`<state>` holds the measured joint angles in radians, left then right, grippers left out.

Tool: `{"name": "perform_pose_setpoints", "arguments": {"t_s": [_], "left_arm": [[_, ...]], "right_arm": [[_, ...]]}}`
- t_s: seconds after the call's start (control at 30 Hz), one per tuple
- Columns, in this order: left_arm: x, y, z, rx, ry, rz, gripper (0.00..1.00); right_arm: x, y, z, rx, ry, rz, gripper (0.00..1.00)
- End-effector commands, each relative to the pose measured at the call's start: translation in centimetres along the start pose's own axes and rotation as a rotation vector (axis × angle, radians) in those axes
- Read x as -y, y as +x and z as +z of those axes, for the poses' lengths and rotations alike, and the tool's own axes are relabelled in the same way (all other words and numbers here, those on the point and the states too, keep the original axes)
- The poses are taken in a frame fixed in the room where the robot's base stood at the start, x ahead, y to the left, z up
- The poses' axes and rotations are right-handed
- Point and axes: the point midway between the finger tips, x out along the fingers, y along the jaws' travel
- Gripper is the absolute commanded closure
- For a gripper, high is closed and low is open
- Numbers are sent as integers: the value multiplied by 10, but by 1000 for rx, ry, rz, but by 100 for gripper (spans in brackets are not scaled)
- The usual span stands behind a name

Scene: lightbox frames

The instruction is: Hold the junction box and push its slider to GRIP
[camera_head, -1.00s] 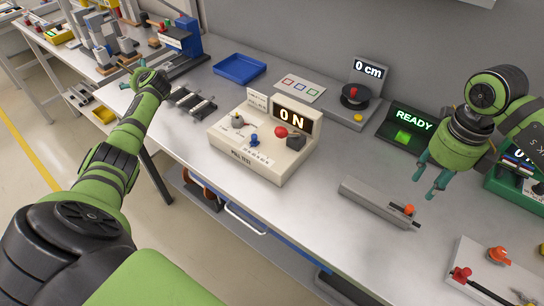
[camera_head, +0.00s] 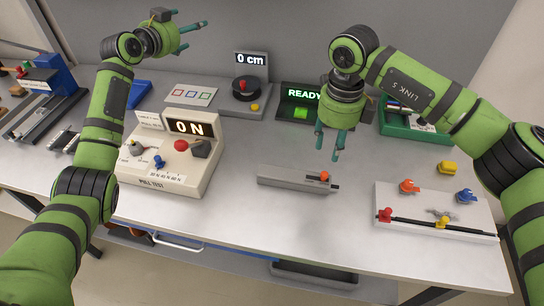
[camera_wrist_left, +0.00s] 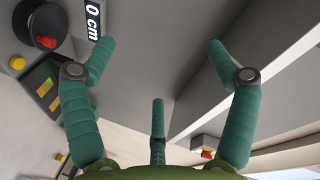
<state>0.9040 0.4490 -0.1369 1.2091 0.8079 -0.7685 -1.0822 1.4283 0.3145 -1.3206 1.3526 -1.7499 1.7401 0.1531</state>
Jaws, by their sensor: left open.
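A long grey block with an orange knob (camera_head: 297,178) lies mid-table in the head view. It may be the junction box with its slider, but no GRIP label is readable. My right gripper (camera_head: 330,148) hangs above and behind the block, pointing down, fingers apart and empty, not touching it. My left gripper (camera_head: 186,37) is raised at the upper left, before the back wall, pointing right. Its spread, empty fingers also show in the left wrist view (camera_wrist_left: 162,50).
A cream pull-test box (camera_head: 150,176) reading 0 N stands left. A white panel (camera_head: 400,225) with several coloured knobs lies right. At the back are a 0 cm display (camera_head: 251,60), a READY display (camera_head: 301,103) and a green device (camera_head: 400,122). The table front is bare.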

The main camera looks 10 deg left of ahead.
Motion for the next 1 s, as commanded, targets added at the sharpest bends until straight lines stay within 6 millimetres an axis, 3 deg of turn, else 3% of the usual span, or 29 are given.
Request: {"name": "perform_pose_setpoints", "arguments": {"t_s": [0.03,0.17,0.37,0.5,0.7,0.83,1.0], "left_arm": [[-4,2,-33,-72,-18,16,13],[-39,5,-101,-200,-42,128,13],[-157,7,-123,-105,56,472,13],[-239,-10,-120,19,155,713,13],[-332,-58,-88,282,340,1020,13],[-363,-91,-62,459,458,1149,13],[-376,-116,-42,602,546,1219,13]], "right_arm": [[0,0,0,0,0,0,61],[0,0,0,0,0,0,61],[0,0,0,0,0,0,61],[0,0,0,0,0,0,61],[0,0,0,0,0,0,61],[0,0,0,0,0,0,61],[0,0,0,0,0,0,61]]}}
